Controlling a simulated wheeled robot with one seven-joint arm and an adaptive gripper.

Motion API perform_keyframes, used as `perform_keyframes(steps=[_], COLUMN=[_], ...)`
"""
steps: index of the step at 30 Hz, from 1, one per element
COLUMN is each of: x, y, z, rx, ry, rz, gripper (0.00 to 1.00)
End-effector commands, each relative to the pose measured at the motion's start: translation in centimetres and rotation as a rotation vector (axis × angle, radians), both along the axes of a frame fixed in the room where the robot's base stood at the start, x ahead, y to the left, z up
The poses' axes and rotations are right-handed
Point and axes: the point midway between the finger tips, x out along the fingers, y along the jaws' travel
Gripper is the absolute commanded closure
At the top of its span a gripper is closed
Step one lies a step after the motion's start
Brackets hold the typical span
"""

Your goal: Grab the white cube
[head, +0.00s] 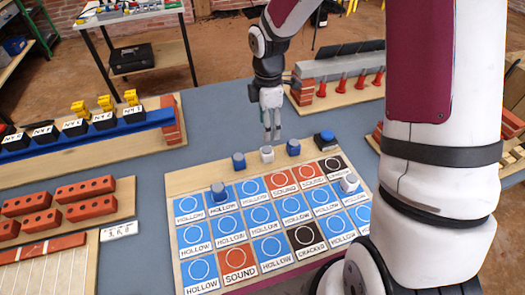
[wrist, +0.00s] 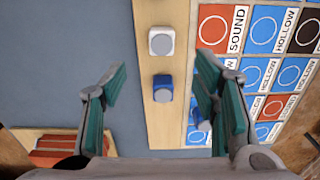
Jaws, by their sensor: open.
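The white cube (head: 267,154) stands on the bare wooden strip at the far edge of the card board, between two blue cubes. My gripper (head: 271,133) hangs just above and behind it in the head view, pointing down, open and empty. In the wrist view the white cube (wrist: 161,41) shows whole, beyond the fingertips. A blue cube (wrist: 163,88) lies in line with the gap between the spread fingers (wrist: 162,78). The fingers appear to touch nothing.
Blue cubes stand left (head: 238,161) and right (head: 293,147) of the white cube. A blue block on a dark base (head: 325,138) is farther right. A blue piece (head: 219,191) and a whitish piece (head: 349,183) sit on the card board (head: 178,185).

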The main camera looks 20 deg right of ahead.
Motion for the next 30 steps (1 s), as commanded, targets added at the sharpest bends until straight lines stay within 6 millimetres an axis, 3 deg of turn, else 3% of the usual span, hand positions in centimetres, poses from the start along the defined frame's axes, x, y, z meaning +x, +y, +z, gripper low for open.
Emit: perform_keyframes(steps=[3,9,17,25,30], x=[-0.1,-0.1,-0.2,-0.3,-0.3], y=[0.0,0.0,-0.1,-0.4,-0.4], z=[-2.5,-5.6,-7.4,-11.0,-11.8], rx=[0.0,0.0,-0.001,-0.001,-0.001], ry=[0.004,0.004,0.003,0.003,0.0], rz=[-0.001,-0.002,-0.003,-0.003,-0.003], gripper=[0.45,0.45,0.45,0.45,0.45])
